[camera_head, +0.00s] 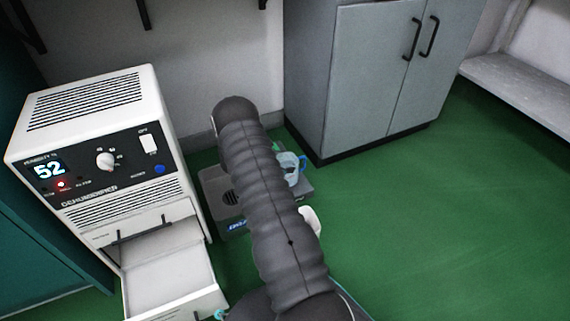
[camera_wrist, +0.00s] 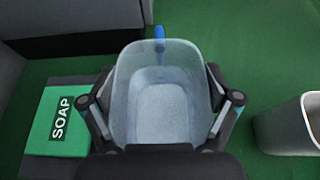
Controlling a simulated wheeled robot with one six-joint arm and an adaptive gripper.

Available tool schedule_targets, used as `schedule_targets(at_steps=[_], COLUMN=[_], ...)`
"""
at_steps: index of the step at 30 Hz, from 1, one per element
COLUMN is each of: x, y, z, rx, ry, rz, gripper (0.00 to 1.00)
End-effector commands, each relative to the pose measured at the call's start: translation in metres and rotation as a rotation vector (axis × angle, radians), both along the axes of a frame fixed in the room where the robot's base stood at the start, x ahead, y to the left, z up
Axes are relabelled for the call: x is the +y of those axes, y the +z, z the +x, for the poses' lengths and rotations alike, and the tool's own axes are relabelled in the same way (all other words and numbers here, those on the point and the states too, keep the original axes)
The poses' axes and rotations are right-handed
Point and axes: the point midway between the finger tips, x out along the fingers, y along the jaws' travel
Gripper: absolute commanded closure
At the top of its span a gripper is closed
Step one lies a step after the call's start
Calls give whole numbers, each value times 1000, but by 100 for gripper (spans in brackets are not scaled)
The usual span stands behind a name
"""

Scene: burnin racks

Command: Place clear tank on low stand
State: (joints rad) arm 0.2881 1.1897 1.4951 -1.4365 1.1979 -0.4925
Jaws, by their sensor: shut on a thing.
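The clear tank (camera_wrist: 160,115) is a see-through, open-topped tub with a blue handle at its far side. My gripper (camera_wrist: 160,98) is shut on it, with one finger against each side wall. In the head view the tank (camera_head: 291,162) shows in part past the right side of my arm, which hides the rest and my gripper. A low grey unit (camera_head: 211,185) with a round dark grille and a blue label sits on the floor behind my arm. It may be the low stand; my arm covers its middle. I cannot tell the tank's height above it.
A white dehumidifier (camera_head: 95,90) reading 52 stands at left with its lower drawer (camera_head: 170,270) pulled out. A grey cabinet (camera_head: 370,80) stands behind. A green soap box (camera_wrist: 65,120) and a pale bin (camera_wrist: 290,125) flank the tank. Green floor at right is clear.

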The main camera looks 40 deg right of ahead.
Motion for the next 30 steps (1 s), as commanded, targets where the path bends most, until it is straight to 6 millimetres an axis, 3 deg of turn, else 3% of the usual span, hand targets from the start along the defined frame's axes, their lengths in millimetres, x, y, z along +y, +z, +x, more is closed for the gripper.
schedule_targets(at_steps=[13, 14, 15, 27, 30], x=[0, 0, 0, 0, 9], y=[-6, -7, -7, -4, 0], z=[1, 0, 0, 0, 3], rx=[-2, -1, -1, -1, -1], ry=[0, 1, 1, 0, 2], rz=[-2, 0, 0, 0, 0], gripper=[81, 9, 0, 0, 0])
